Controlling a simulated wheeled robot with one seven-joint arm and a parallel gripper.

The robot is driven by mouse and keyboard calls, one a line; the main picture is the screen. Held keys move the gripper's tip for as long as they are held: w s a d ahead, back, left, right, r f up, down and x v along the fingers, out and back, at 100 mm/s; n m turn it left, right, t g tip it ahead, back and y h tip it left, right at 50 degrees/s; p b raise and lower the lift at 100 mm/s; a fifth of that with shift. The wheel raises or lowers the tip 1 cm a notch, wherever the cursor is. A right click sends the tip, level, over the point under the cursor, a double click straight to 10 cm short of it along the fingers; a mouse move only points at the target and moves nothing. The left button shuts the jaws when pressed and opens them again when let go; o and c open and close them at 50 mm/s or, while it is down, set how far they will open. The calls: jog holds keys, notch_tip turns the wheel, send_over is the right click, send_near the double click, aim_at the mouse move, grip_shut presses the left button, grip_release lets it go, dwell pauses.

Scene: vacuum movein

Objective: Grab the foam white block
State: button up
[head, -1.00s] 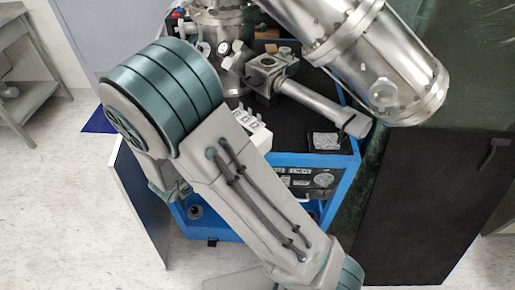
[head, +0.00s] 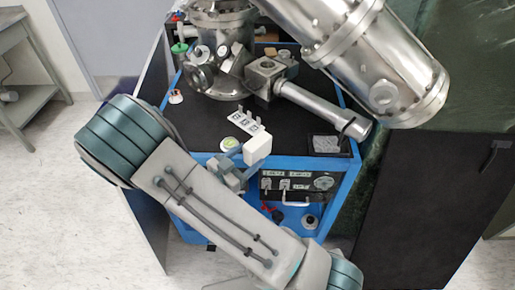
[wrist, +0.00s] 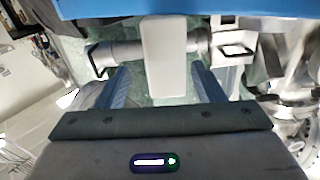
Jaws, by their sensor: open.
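The white foam block (head: 257,149) shows in the head view at the front edge of the blue-framed cart, just right of my gripper (head: 230,172). My forearm hides part of the gripper there. In the wrist view the block (wrist: 166,50) is a plain white upright rectangle in the middle. My gripper (wrist: 160,72) is open, with one finger on each side of the block and a visible gap at both sides. I cannot tell how deep the block sits between the fingers.
The cart's black top (head: 290,135) carries a steel vacuum chamber (head: 220,50) with a side tube (head: 325,108). A white labelled piece (head: 245,123) lies near the block. A large steel cylinder (head: 375,60) overhangs at upper right. A dark panel (head: 430,200) stands at right.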

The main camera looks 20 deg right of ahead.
aim_at(258, 145)
jog(key=x, duration=0.4)
jog(key=shift+w+r+p, duration=0.3)
jog(key=shift+w+r, duration=0.05)
jog(key=shift+r, duration=0.05)
jog(key=shift+w+d, duration=0.3)
jog(key=shift+d, duration=0.1)
jog(key=c, duration=1.1)
